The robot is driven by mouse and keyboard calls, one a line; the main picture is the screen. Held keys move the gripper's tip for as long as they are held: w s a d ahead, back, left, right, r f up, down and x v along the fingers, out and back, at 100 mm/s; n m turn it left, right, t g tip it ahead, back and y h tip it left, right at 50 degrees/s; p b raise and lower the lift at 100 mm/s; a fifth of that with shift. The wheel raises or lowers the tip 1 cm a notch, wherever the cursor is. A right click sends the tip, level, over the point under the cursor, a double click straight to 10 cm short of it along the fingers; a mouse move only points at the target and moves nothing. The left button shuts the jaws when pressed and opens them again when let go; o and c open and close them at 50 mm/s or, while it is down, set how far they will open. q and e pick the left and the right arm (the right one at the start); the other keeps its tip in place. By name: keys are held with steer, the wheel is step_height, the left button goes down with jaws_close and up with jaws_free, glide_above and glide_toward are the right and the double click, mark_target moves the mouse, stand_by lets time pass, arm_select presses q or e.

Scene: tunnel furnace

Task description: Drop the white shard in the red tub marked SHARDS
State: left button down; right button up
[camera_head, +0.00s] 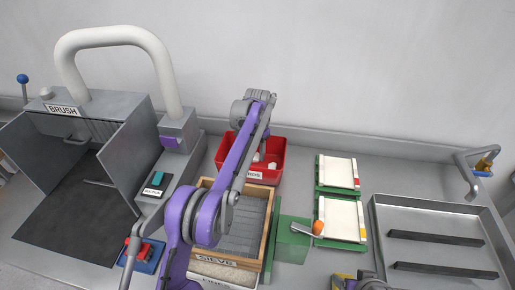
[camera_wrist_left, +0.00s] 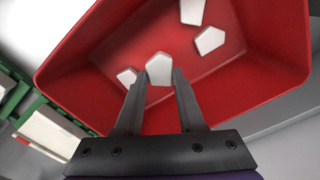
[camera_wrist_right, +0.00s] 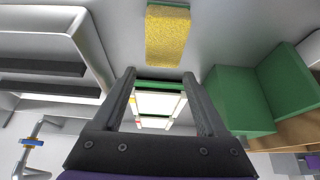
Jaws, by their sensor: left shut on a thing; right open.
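The red tub (camera_head: 279,153) stands at the back against the wall, its label partly hidden by my left arm. In the left wrist view the tub (camera_wrist_left: 90,75) fills most of the picture. My left gripper (camera_wrist_left: 160,76) is shut on a white shard (camera_wrist_left: 159,66) and holds it over the inside of the tub. Several other white shards, one of them a five-sided piece (camera_wrist_left: 210,40), lie on the tub floor. My right gripper (camera_wrist_right: 160,78) is open and empty, well away from the tub, above the bench with white-topped green trays beyond it.
A wooden sieve box (camera_head: 268,225) stands in front of the tub. Two green-framed white panels (camera_head: 340,172) lie right of it, beside a green block (camera_head: 293,240). A grey metal tray (camera_head: 430,220) with dark bars is at the right. The BRUSH hood (camera_head: 75,115) is at the left.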

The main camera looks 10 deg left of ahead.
arm_select(q)
steer(key=shift+f, duration=0.65)
arm_select(e)
steer(key=shift+s+f, duration=0.1)
steer(key=shift+f, duration=0.2)
arm_select(q)
steer(key=shift+c, duration=2.2)
jaws_free()
steer(key=shift+r, duration=0.1)
